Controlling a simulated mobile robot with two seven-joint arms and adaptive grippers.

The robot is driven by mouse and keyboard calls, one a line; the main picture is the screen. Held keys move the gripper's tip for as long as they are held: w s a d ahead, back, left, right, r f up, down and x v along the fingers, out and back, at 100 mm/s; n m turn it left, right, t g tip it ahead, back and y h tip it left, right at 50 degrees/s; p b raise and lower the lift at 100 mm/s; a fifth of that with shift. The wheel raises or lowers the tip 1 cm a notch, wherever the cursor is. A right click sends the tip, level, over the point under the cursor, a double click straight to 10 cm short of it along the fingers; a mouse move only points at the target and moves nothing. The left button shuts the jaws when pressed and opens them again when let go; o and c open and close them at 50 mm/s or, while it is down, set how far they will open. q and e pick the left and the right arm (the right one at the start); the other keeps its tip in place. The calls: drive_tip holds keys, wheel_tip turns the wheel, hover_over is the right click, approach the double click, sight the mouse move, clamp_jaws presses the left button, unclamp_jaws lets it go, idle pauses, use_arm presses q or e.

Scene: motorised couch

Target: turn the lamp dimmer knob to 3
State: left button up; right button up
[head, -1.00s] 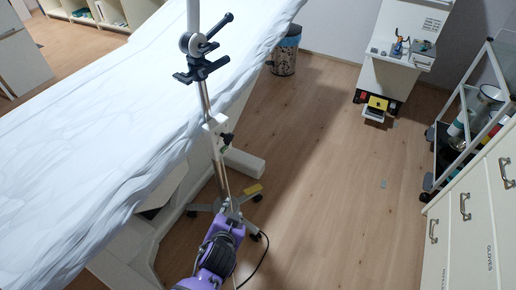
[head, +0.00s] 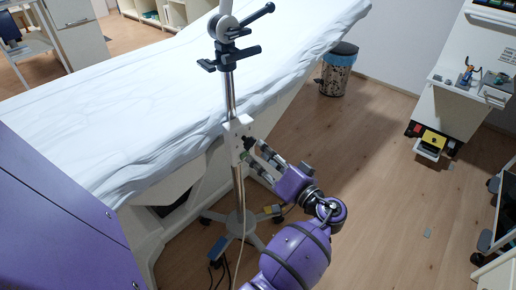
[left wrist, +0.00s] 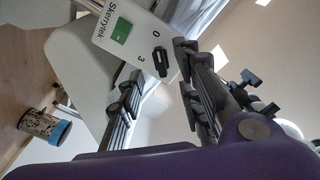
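The lamp's dimmer box is a white unit (head: 238,138) clamped on the upright pole. In the left wrist view its white face (left wrist: 126,22) shows "Skerrytek", a green square, and the marks 0 and 3. The black dimmer knob (left wrist: 160,62) is an elongated bar near these marks; which mark it points to I cannot tell. My left gripper (head: 259,160) is close to the right side of the box. In the left wrist view its fingers (left wrist: 158,90) are spread apart, with the knob showing beyond the gap; I see no contact. My right gripper is not in view.
The lamp pole (head: 238,195) stands on a wheeled base (head: 238,225) beside a couch with a white sheet (head: 150,85). A bin (head: 337,72) stands behind. A white cabinet (head: 450,105) is at the right. The floor between is mostly clear.

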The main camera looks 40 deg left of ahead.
sight(248, 142)
use_arm(q)
drive_tip(key=shift+x, duration=2.2)
clamp_jaws()
